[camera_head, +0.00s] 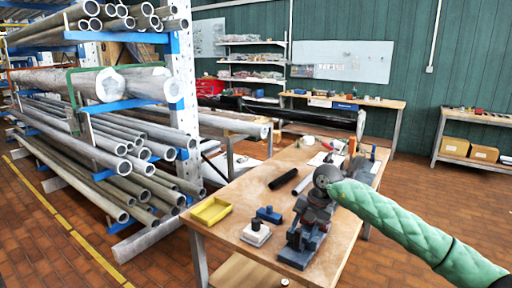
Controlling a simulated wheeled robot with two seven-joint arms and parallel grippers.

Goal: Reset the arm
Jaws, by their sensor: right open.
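My right arm (400,217) comes in from the right in a green quilted sleeve. It ends in my right gripper (326,177), a grey round-ended part held over the workbench (258,200). The gripper is open, and I see nothing held in it. Its fingers are small and hard to make out against the blue-grey vise-like device (306,232) below and in front of it. I cannot tell whether the two touch. My left gripper is not in view.
A rack of metal pipes (115,145) stands close on the left. Brick floor (420,190) is open on the right.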

